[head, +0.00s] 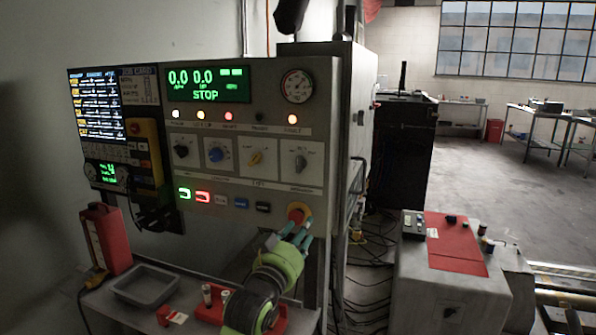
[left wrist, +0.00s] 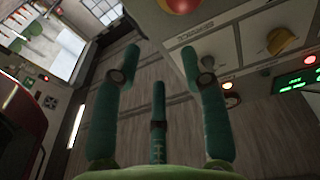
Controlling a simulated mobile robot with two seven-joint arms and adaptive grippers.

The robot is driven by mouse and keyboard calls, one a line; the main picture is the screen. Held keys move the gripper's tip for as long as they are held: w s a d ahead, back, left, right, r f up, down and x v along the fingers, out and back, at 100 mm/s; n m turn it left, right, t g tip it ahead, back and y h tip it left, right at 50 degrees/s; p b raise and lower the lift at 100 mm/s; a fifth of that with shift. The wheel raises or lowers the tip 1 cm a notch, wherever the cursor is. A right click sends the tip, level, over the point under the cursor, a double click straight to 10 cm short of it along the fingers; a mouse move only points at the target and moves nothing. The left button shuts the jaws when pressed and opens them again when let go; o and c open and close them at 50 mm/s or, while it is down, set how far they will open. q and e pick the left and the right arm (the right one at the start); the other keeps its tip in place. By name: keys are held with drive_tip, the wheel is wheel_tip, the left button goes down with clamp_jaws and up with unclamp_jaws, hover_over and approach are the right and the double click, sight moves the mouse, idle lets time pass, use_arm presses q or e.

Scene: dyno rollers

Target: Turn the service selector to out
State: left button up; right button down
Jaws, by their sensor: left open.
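The grey control panel (head: 250,190) carries a row of rotary knobs: a black one (head: 181,150), a blue one (head: 215,154), a yellow one (head: 255,157) and a dark grey one (head: 301,162). My left gripper (head: 298,236) is open and empty at the panel's lower right, just below the red stop button (head: 299,211). In the left wrist view, its green fingers (left wrist: 160,70) are spread, with the stop button (left wrist: 180,4) and a yellow knob (left wrist: 281,41) beyond them. My right gripper is out of view.
Above the knobs are lamps, a green display (head: 207,84) and a round gauge (head: 297,86). Lit push buttons (head: 203,197) sit below. A shelf holds a grey tray (head: 146,286) and red items. A grey cabinet (head: 450,285) stands right, with cables on the floor between.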

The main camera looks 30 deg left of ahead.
sight(299, 166)
use_arm(q)
drive_tip(key=a+r+n+t+y, duration=0.1)
drive_tip(key=a+r+t+y, duration=0.15)
drive_tip(key=r, duration=0.65)
drive_tip(key=shift+h, duration=0.25)
drive_tip(key=x, duration=0.2)
drive_tip(key=p+x, duration=0.1)
drive_tip(key=x, duration=0.2)
drive_tip(key=p+x, duration=0.1)
drive_tip(key=x, duration=0.1)
drive_tip(key=shift+w+a, duration=0.15)
drive_tip(key=shift+a, duration=0.25)
drive_tip(key=shift+f, duration=0.1)
clamp_jaws()
